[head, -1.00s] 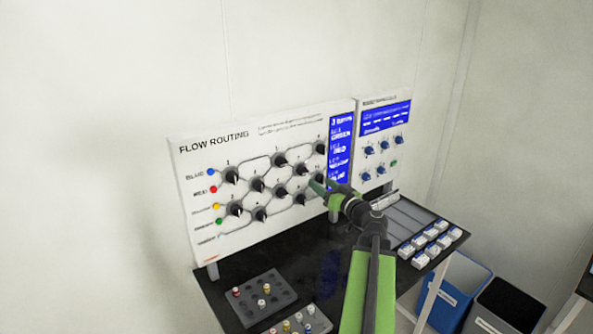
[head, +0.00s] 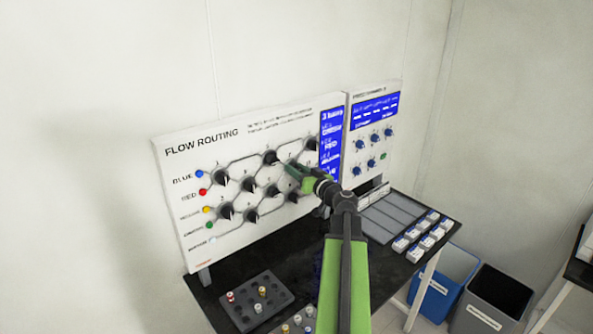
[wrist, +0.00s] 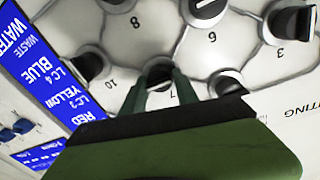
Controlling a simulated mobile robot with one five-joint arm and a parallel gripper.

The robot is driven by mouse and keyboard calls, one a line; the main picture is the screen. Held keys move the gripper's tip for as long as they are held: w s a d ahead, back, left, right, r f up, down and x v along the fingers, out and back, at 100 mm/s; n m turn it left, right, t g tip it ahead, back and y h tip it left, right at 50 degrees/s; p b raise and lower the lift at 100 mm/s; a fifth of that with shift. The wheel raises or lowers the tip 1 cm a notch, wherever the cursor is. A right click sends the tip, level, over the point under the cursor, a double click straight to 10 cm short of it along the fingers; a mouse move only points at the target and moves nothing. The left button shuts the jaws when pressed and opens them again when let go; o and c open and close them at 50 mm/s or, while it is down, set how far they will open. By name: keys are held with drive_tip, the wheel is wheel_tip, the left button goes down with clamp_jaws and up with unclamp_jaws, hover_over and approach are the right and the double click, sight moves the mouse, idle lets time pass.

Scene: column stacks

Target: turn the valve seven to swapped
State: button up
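The FLOW ROUTING panel (head: 240,225) stands upright at the back of the table, with several black valve knobs joined by drawn lines. In the wrist view the panel appears upside down. Valve 7 (wrist: 158,70) is a dark round knob there, with its number printed just below it in the picture. My gripper (wrist: 160,88) has its two green fingers apart, on either side of the valve 7 knob; I cannot tell whether they touch it. In the head view my gripper (head: 291,169) is at the panel's right half and hides valve 7, so its handle direction is unclear.
Neighbouring knobs, such as valve 10 (wrist: 90,64) and valve 6 (wrist: 205,9), are close around my fingers. A blue display (head: 330,145) is at the panel's right. A second panel (head: 372,145), a peg rack (head: 275,301) and several white blocks (head: 425,232) are nearby.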

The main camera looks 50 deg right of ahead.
clamp_jaws()
drive_tip(key=shift+m, duration=0.3)
drive_tip(key=m, duration=0.3)
drive_tip(key=shift+m+p, duration=0.3)
drive_tip(key=m, duration=0.4)
drive_tip(key=shift+d+g, duration=0.15)
drive_tip(key=shift+g, duration=0.15)
drive_tip(key=m, duration=0.4)
drive_tip(key=shift+f+m+y+p, duration=0.1)
drive_tip(key=shift+m+y+p, duration=0.2)
drive_tip(key=shift+m+y, duration=0.1)
drive_tip(key=shift+d+m, duration=0.1)
drive_tip(key=shift+m, duration=2)
